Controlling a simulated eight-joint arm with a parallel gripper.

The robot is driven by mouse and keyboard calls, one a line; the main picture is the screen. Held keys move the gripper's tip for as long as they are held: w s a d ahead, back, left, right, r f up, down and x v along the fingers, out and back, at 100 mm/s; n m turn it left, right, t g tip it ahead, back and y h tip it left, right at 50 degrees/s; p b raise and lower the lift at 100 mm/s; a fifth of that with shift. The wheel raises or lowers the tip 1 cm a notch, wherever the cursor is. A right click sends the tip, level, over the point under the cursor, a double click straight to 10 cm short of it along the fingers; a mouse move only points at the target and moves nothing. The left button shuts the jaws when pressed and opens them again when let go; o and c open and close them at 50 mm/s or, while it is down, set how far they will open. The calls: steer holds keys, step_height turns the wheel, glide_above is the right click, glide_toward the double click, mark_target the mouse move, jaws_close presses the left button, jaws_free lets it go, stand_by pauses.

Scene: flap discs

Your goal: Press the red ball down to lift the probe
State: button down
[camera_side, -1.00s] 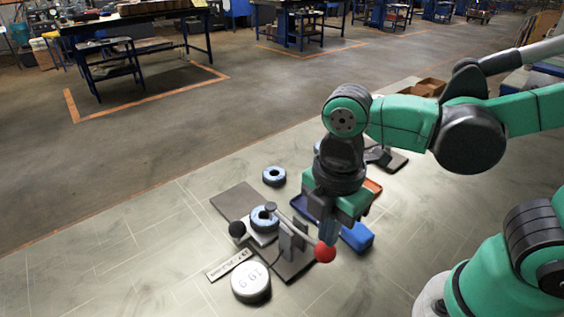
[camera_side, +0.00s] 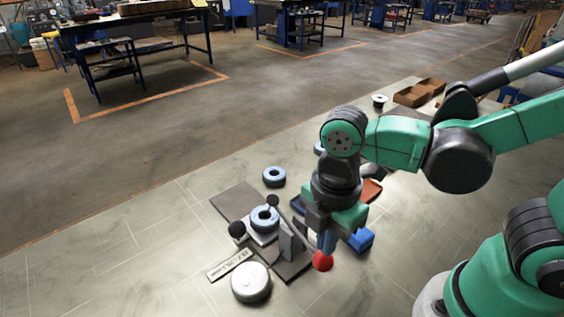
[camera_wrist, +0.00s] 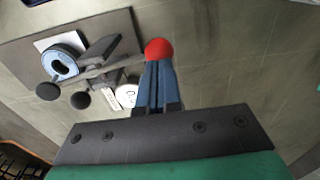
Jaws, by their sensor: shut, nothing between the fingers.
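The red ball (camera_side: 322,261) is at the near end of a tilted lever on a dark base plate (camera_side: 233,201). My gripper (camera_side: 326,247) is shut and empty, pointing down, with its blue-grey fingertips on or just above the ball. In the wrist view the ball (camera_wrist: 158,48) shows at the tips of my fingers (camera_wrist: 160,72). The probe's dark knob (camera_side: 272,200) is at the far end of the lever, above a blue-grey ring-shaped disc (camera_side: 264,218). The disc also shows in the wrist view (camera_wrist: 61,64). The exact gap under the probe is unclear.
A second dark ball (camera_side: 236,229) stands left of the disc. A label plate (camera_side: 230,265) and a round white piece (camera_side: 250,282) lie in front. Another ring disc (camera_side: 274,176) lies behind. A blue box (camera_side: 360,240) is close to the right of my gripper.

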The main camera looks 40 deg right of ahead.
step_height(320, 180, up, 9)
steer(key=shift+f, duration=0.2)
stand_by(0.3)
